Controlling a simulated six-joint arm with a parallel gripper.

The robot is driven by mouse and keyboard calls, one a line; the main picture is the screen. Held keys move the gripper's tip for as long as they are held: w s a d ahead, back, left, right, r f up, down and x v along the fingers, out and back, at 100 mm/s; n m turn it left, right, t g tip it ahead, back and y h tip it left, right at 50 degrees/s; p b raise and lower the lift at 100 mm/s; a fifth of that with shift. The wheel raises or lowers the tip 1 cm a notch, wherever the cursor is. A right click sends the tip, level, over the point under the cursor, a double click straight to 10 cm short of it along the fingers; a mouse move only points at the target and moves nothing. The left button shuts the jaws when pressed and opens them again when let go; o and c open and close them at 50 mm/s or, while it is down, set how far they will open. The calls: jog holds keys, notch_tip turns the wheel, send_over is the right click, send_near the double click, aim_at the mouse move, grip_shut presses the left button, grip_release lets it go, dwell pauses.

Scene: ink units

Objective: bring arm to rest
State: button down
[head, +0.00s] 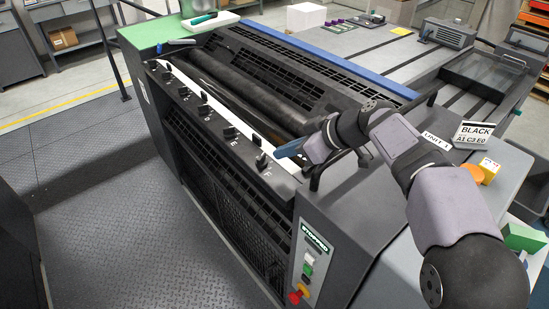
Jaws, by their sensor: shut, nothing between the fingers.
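My arm reaches in from the lower right, over the right end of the printing unit (345,215). My gripper (280,151), with blue fingers, is shut and empty. In the picture its tips lie over the white strip (232,118), just right of the nearest black knob (262,161). I cannot tell whether they touch anything. Several more black knobs run along the strip toward the upper left. The dark rollers (245,85) lie behind the strip. My forearm hides part of the unit's right end.
A control panel with a "STOPPED" display (315,239) and a red knob (298,294) is on the front right. A black handle (318,172) stands close to my gripper. A "BLACK" sign (474,134) is behind my arm. Grey tread-plate floor (140,220) is clear at left.

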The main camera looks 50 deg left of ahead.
jog(key=shift+v, duration=2.2)
jog(key=shift+w+r, duration=0.1)
